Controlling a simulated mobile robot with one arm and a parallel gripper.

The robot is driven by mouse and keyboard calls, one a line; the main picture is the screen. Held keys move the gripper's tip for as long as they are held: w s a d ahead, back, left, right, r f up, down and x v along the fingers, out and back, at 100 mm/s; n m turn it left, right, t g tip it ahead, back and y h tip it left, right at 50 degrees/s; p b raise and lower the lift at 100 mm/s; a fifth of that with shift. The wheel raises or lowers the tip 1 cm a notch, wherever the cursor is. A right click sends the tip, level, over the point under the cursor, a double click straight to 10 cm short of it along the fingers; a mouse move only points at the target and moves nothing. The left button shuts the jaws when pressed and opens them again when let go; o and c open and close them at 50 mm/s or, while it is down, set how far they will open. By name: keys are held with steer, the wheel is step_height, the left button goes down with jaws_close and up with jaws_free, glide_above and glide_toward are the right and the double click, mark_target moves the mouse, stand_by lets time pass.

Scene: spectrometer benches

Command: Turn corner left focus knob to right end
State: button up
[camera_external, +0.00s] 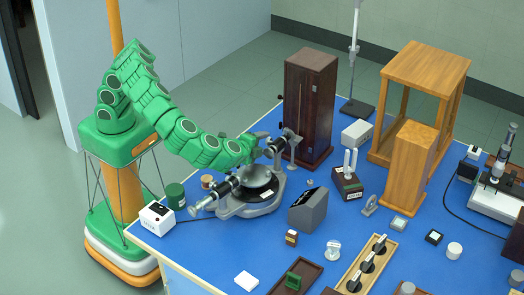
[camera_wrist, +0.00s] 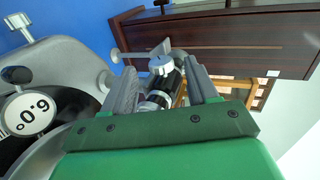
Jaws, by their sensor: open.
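A grey spectrometer (camera_external: 262,207) with a round dark centre stands near the bench's left corner. One black tube (camera_external: 222,188) points toward the front left, the other (camera_external: 279,143) toward the dark wooden cabinet. My gripper (camera_external: 265,146) is at the cabinet-side tube. In the wrist view my gripper (camera_wrist: 164,74) is open, its grey fingers on either side of that black tube (camera_wrist: 163,92). A pale round knob (camera_wrist: 161,65) on the tube shows between the fingertips. I cannot tell whether the fingers touch it. The gripper body hides the tube's near part.
The tall dark cabinet (camera_external: 309,106) stands close behind the gripper.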

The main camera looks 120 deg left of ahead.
steer(key=v, duration=0.5)
steer(key=shift+d, duration=0.1)
steer(key=shift+r, duration=0.1)
step_height(320, 180, up, 6)
steer(key=h, duration=1.2)
glide_above(268, 138)
steer(key=d, duration=0.1)
steer(key=shift+a+f, duration=0.15)
steer(key=shift+f, duration=1.15)
steer(key=shift+a+f, duration=0.2)
steer(key=shift+f, duration=1.05)
steer(key=shift+a+f, duration=0.15)
steer(key=shift+f, duration=1.15)
steer(key=shift+c, duration=0.3)
